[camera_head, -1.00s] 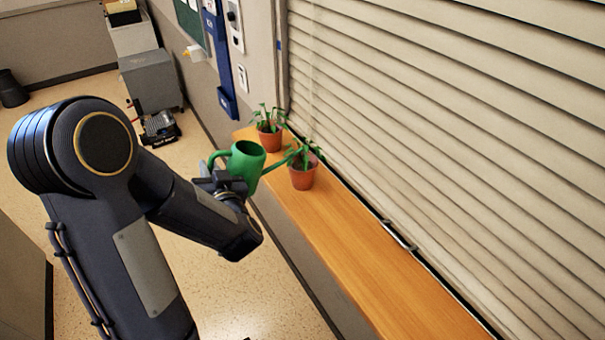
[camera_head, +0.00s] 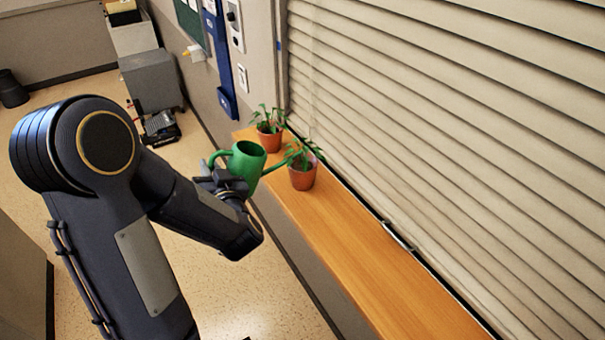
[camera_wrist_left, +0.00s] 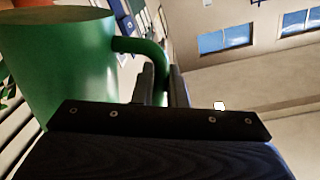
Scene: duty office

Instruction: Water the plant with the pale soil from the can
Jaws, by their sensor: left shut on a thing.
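A green watering can (camera_head: 246,162) is held in the air beside the wooden sill by my left gripper (camera_head: 212,177), which is shut on its handle. The can looks about upright, and its spout points right towards the nearer potted plant (camera_head: 302,178). The spout tip is over or beside that pot; I cannot tell which. A second potted plant (camera_head: 270,138) stands farther back on the sill. The soil colour in both pots is too small to tell. In the left wrist view the can (camera_wrist_left: 62,65) and its handle (camera_wrist_left: 150,55) fill the left and middle. My right gripper is not in view.
The wooden sill (camera_head: 355,260) runs along the shuttered window (camera_head: 460,130) and its near part is bare. A grey cabinet (camera_head: 150,80) and a dark item (camera_head: 160,127) stand on the floor at the back left. Floor left of the sill is open.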

